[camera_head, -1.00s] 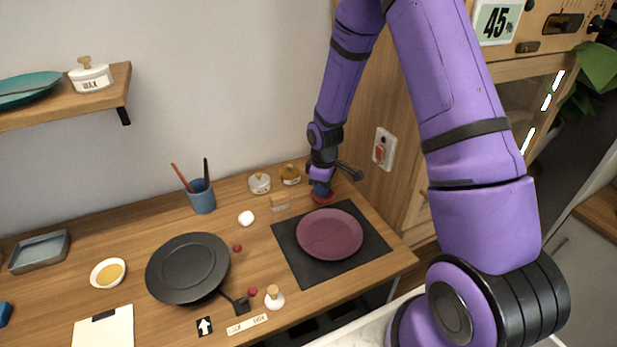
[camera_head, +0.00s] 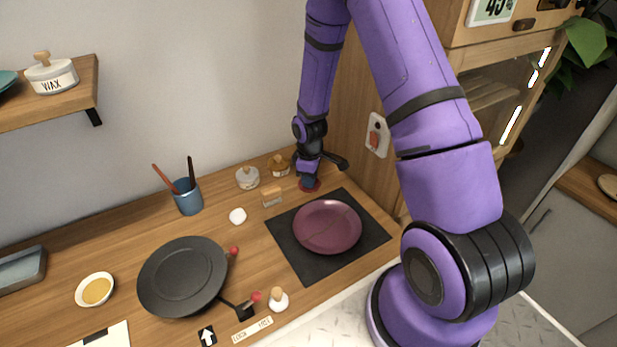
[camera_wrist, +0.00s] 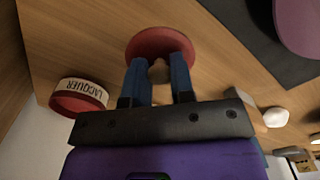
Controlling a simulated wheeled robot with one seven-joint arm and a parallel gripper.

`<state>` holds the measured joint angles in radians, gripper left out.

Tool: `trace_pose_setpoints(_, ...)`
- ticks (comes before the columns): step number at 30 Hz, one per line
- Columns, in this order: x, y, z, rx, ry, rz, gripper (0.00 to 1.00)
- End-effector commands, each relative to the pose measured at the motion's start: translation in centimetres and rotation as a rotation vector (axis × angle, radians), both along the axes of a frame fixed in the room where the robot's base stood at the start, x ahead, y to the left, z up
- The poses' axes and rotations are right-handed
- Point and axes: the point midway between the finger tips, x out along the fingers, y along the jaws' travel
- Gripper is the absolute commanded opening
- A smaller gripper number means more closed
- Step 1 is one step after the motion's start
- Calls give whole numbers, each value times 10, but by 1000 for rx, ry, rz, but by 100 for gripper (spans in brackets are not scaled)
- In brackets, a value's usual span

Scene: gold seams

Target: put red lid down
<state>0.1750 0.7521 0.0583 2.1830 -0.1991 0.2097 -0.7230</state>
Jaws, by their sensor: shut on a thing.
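The red lid (camera_wrist: 160,38) is a round disc with a knob. In the wrist view, my gripper (camera_wrist: 158,72) is shut with its two blue fingers on either side of the knob. In the head view, the lid (camera_head: 311,187) shows as a small red disc under my gripper (camera_head: 309,180), at the back of the counter by the dark mat's far corner. It is at or very near the wood; I cannot tell whether it touches. An open red jar labelled LACQUER (camera_wrist: 77,97) stands apart from the lid in the wrist view.
A plum plate (camera_head: 328,227) with a dark seam lies on the dark mat (camera_head: 285,250). A white jar (camera_head: 247,178), an amber jar (camera_head: 278,166) and a small block (camera_head: 272,197) stand left of my gripper. The cabinet side with a switch (camera_head: 377,135) is to the right.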

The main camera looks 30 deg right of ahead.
Motion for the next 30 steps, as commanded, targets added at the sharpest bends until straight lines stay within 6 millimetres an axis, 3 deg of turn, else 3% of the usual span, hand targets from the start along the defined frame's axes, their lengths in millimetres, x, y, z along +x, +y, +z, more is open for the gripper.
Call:
trace_pose_setpoints(1,0,0,-2,0,1,0,1)
trace_pose_setpoints(2,0,0,-1,0,0,0,29)
trace_pose_setpoints(4,0,0,-1,0,0,0,46)
trace_pose_setpoints(5,0,0,-1,0,0,0,48)
trace_pose_setpoints(17,1,0,7,-1,-2,0,48)
trace_pose_setpoints(30,1,-1,81,-1,-4,0,48)
